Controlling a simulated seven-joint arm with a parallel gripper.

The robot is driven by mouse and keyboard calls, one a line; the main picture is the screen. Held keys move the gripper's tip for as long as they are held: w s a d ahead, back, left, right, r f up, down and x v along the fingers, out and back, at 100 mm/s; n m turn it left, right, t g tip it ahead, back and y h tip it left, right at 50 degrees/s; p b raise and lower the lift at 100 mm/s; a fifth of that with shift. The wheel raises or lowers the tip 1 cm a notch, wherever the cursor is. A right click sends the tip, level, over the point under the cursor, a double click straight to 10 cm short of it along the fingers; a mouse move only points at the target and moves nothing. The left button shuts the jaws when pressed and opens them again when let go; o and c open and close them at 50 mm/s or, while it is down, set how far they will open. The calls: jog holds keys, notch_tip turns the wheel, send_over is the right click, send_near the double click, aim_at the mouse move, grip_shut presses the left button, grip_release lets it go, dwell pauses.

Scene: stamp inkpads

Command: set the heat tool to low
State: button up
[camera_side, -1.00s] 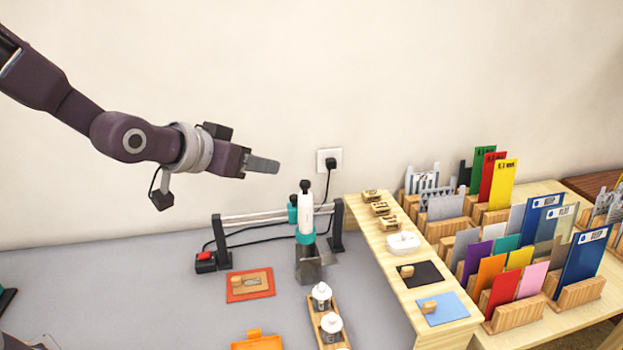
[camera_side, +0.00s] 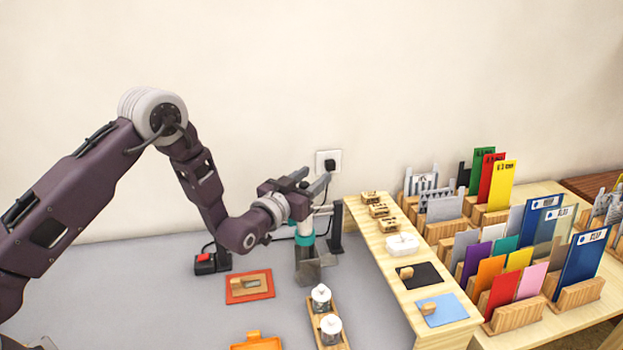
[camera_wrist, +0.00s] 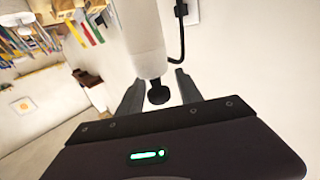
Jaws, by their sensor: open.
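The heat tool (camera_side: 304,240) stands upright in a grey metal holder (camera_side: 308,268) on the grey table; I see its teal band, while its upper part is largely hidden by my gripper in the side view. In the wrist view its white body (camera_wrist: 143,35) ends in a dark round knob (camera_wrist: 158,95). My gripper (camera_side: 315,179) is open at the top of the tool. In the wrist view the fingers of my gripper (camera_wrist: 158,88) lie on either side of the knob, with gaps visible. I cannot read any heat setting.
A wall plug (camera_side: 330,164) has a black cable. Two white bottles (camera_side: 330,325) stand in front. A wooden shelf (camera_side: 385,250) with stamps is close on the right.

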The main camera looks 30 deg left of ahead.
grip_shut()
dwell(1.4)
